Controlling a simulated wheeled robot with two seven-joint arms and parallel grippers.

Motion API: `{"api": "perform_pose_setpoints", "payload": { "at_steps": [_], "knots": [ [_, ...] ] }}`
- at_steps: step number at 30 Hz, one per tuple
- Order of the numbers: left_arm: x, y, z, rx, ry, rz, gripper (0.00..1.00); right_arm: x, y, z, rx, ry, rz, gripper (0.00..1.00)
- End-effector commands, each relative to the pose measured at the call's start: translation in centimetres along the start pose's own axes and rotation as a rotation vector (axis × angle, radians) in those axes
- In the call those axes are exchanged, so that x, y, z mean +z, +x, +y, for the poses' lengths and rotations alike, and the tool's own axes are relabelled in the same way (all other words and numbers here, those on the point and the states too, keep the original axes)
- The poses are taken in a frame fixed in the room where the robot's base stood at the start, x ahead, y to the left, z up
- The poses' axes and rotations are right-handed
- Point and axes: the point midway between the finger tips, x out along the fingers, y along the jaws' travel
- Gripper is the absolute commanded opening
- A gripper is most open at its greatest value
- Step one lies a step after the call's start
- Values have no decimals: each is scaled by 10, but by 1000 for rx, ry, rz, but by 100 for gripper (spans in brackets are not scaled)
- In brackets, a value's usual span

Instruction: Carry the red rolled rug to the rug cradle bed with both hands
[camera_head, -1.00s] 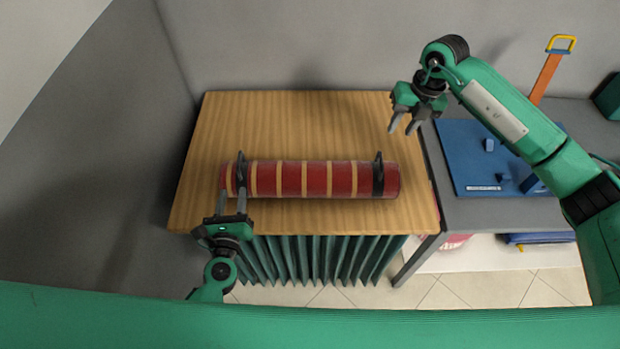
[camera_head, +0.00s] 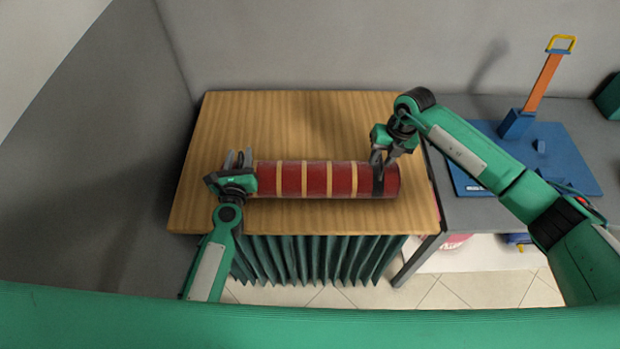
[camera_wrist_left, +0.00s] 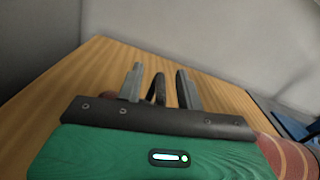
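The red rolled rug (camera_head: 316,179) with yellow bands lies level along the front half of the wooden table. It has a dark strap and handle near each end. My left gripper (camera_head: 238,157) is over the rug's left end. In the left wrist view its two fingers (camera_wrist_left: 158,90) stand apart on either side of the dark handle (camera_wrist_left: 156,91), with gaps showing. My right gripper (camera_head: 382,163) is at the right handle, fingers pointing down and seemingly apart; that handle is mostly hidden. I cannot identify the rug cradle bed for certain.
The wooden table (camera_head: 290,120) is bare behind the rug. A grey table (camera_head: 465,212) to the right holds a blue board (camera_head: 560,150) with small blue blocks and an orange lever (camera_head: 543,82) with a yellow handle. Walls close off the back and left.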

Motion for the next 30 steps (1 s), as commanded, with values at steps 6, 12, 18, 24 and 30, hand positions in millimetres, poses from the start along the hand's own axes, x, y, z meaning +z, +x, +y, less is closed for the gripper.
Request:
{"api": "perform_pose_setpoints", "payload": {
  "at_steps": [6,12,18,24,30],
  "knots": [
    [0,9,0,0,-1,0,37,0,9,1,1,-1,-1,31],
    [0,9,0,0,-1,0,37,0,9,0,1,-1,-1,31],
    [0,8,0,0,-1,1,5,0,8,0,1,-1,0,0],
    [0,8,0,0,-1,1,0,0,8,0,1,-1,-1,0],
    [0,8,0,1,-2,1,0,0,8,0,1,0,-1,0]
  ]
}}
